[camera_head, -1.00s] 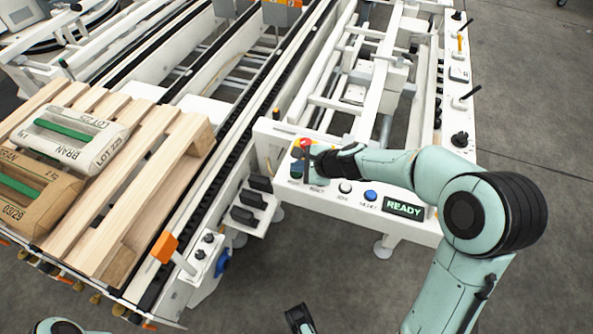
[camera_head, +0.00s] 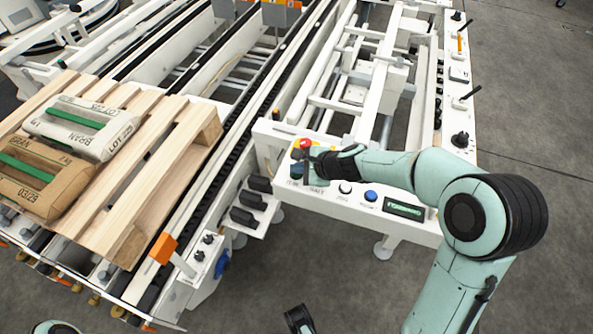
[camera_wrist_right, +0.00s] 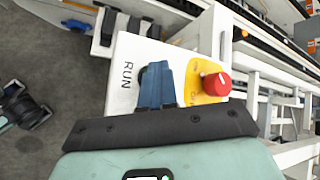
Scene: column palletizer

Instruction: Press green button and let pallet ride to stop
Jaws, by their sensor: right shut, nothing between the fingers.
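The wooden pallet (camera_head: 150,190) lies on the conveyor at the left, carrying a white sack (camera_head: 105,143) and a brown sack (camera_head: 50,200). The control panel (camera_head: 425,228) stands right of it. My right gripper (camera_head: 306,172) is shut and empty, its tips down at the panel's left end; its fingers also show in the right wrist view (camera_wrist_right: 158,88), beside the RUN label. The green button cannot be made out; the gripper covers that spot. The panel display (camera_head: 403,209) shows small green text. A dark part at the bottom may be my left gripper (camera_head: 298,320); its jaws are unclear.
A red stop button (camera_head: 304,144) on yellow is close beside my right fingers. A white button (camera_head: 345,188) and a blue button (camera_head: 370,195) lie right of them. An orange-topped post (camera_head: 163,248) stands near the pallet's front corner. The conveyor beyond the pallet is clear.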

